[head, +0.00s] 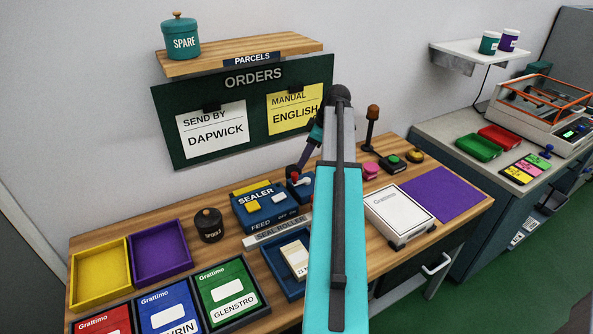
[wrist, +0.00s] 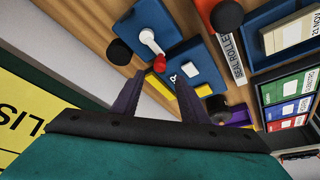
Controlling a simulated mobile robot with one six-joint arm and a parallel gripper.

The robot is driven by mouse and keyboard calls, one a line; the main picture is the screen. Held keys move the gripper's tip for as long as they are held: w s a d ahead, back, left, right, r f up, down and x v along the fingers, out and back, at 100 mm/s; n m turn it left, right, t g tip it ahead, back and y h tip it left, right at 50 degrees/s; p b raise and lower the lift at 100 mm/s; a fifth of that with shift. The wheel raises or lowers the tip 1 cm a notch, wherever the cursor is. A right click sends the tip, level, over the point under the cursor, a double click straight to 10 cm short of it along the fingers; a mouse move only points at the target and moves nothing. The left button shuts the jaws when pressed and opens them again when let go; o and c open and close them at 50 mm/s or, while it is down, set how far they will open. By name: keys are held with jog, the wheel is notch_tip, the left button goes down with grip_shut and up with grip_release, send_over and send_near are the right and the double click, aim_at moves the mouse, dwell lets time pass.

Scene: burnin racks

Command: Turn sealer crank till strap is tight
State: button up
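The blue sealer (head: 262,210) stands on the wooden bench, labelled SEALER and FEED. Its crank, a white arm (wrist: 150,42) with a red knob (wrist: 159,63), sits on a blue block at the sealer's side; the red knob also shows in the head view (head: 295,176). My gripper (wrist: 161,82) is open, its two dark fingers spread, with the red knob just beyond the fingertips and apparently between their lines. I cannot tell whether they touch it. In the head view my arm hides part of the gripper and crank. No strap can be made out clearly.
A grey seal roller strip (head: 275,231) and a blue tray (head: 270,259) with a pale packet lie in front of the sealer. A dark pot (head: 208,225) stands left. A white Grattimo box (head: 399,214) and coloured buttons are right. The orders board (head: 218,91) is behind.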

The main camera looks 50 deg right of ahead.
aim_at(296, 173)
jog(key=shift+p+x, duration=0.95)
jog(key=shift+x, duration=3.1)
grip_shut()
